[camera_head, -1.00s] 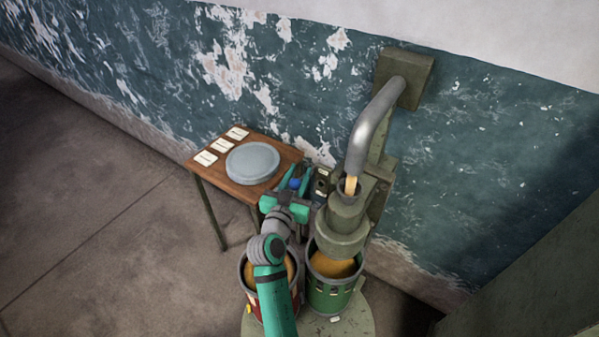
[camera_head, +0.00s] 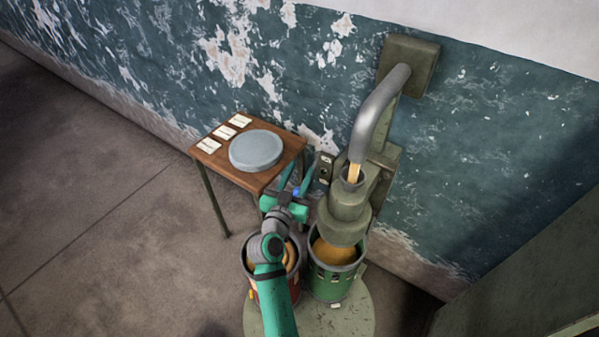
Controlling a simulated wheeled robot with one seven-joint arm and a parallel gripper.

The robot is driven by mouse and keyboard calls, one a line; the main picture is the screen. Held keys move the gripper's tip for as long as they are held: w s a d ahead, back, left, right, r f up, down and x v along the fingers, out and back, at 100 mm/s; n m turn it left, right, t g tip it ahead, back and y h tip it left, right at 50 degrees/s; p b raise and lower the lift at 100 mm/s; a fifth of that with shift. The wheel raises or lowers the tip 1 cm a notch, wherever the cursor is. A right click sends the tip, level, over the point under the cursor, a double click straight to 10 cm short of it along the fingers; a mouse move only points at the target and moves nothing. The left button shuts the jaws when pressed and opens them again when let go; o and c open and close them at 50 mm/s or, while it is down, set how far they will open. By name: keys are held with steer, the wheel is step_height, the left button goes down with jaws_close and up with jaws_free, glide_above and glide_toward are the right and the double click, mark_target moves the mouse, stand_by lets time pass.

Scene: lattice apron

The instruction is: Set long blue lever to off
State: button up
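A small blue piece (camera_head: 298,192), which looks like the lever's knob, shows between the fingers of my green gripper (camera_head: 297,181). The fingers stand apart, and I cannot tell whether either one touches the blue piece. The lever's shaft and its on/off marks are hidden behind my gripper and wrist. A small dark plate (camera_head: 325,168) with light spots is just right of the fingers, beside the grey-green machine (camera_head: 345,212).
A wooden table (camera_head: 212,160) with a grey round lid (camera_head: 256,151) and white cards (camera_head: 209,146) stands to the left. A bent pipe (camera_head: 377,115) pours into the machine. A green bucket (camera_head: 331,283) and a red bucket (camera_head: 251,287) stand on a round base (camera_head: 352,318).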

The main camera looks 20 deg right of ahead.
steer(key=v, duration=1)
steer(key=shift+f, duration=0.15)
steer(key=s+a+f+n+y, duration=0.3)
steer(key=s+a+f+y, duration=0.15)
steer(key=s+f, duration=0.35)
steer(key=s+a+f+n+y, duration=0.35)
steer(key=s+a+f, duration=0.2)
steer(key=s, duration=0.45)
steer(key=s+a+r+y, duration=0.1)
steer(key=s+r, duration=0.2)
steer(key=s, duration=0.7)
steer(key=s+a+r+n+y, duration=0.1)
steer(key=s+a+r, duration=0.1)
steer(key=s, duration=0.7)
steer(key=shift+s+r+t+y, duration=0.3)
steer(key=shift+s+r+t, duration=0.1)
steer(key=shift+r, duration=0.25)
steer(key=shift+a, duration=0.1)
